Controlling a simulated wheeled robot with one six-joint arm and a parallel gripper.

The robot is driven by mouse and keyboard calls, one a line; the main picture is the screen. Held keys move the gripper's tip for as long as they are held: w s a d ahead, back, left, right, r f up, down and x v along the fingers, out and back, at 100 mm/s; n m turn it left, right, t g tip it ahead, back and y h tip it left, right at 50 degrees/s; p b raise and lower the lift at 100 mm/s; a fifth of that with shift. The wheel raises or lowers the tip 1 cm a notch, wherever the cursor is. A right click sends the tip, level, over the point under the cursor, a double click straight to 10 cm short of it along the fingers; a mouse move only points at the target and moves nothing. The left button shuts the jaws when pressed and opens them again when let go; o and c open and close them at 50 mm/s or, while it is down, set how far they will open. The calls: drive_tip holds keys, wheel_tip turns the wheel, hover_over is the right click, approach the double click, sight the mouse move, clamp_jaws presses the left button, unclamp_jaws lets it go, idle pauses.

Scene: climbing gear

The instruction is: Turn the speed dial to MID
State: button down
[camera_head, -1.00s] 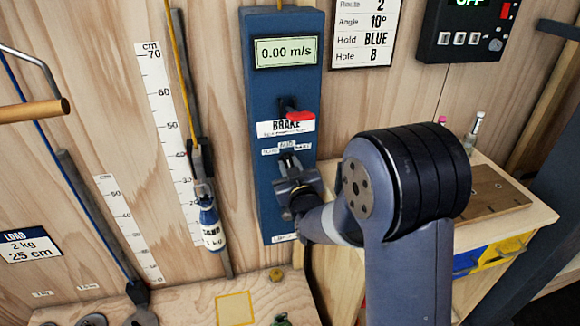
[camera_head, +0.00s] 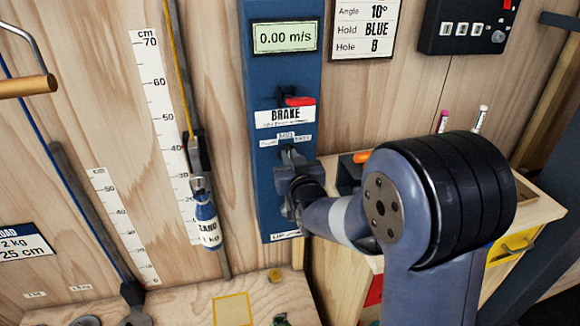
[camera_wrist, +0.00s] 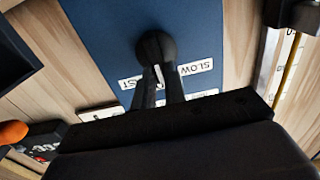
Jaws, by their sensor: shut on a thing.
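The speed dial is a dark round knob (camera_wrist: 155,47) on the blue winch panel (camera_head: 258,190); in the head view my gripper hides it. In the wrist view the picture is upside down, and my gripper (camera_wrist: 161,75) has its two fingers shut on the knob. In the head view my gripper (camera_head: 291,158) is against the panel, just below the small white speed labels (camera_head: 286,137). The SLOW label (camera_wrist: 197,67) is readable in the wrist view, with the FAST label (camera_wrist: 131,82) partly covered.
A red-handled BRAKE lever (camera_head: 299,101) sits just above the dial. The display (camera_head: 285,37) reads 0.00 m/s. A SAND bag (camera_head: 207,220) hangs by a ruler (camera_head: 162,120) at left. A wooden bench (camera_head: 535,207) stands at right, partly behind my arm.

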idle(0.3)
drive_tip(key=c, duration=1.5)
unclamp_jaws()
drive_tip(key=shift+o, duration=0.2)
drive_tip(key=b+v, duration=0.1)
drive_tip(key=v, duration=0.9)
drive_tip(key=shift+s+b, duration=0.35)
drive_tip(key=shift+s, duration=0.05)
drive_tip(key=shift+d, duration=0.1)
drive_tip(key=p+x, duration=0.3)
drive_tip(key=x, duration=0.7)
drive_tip(key=shift+w, duration=0.4)
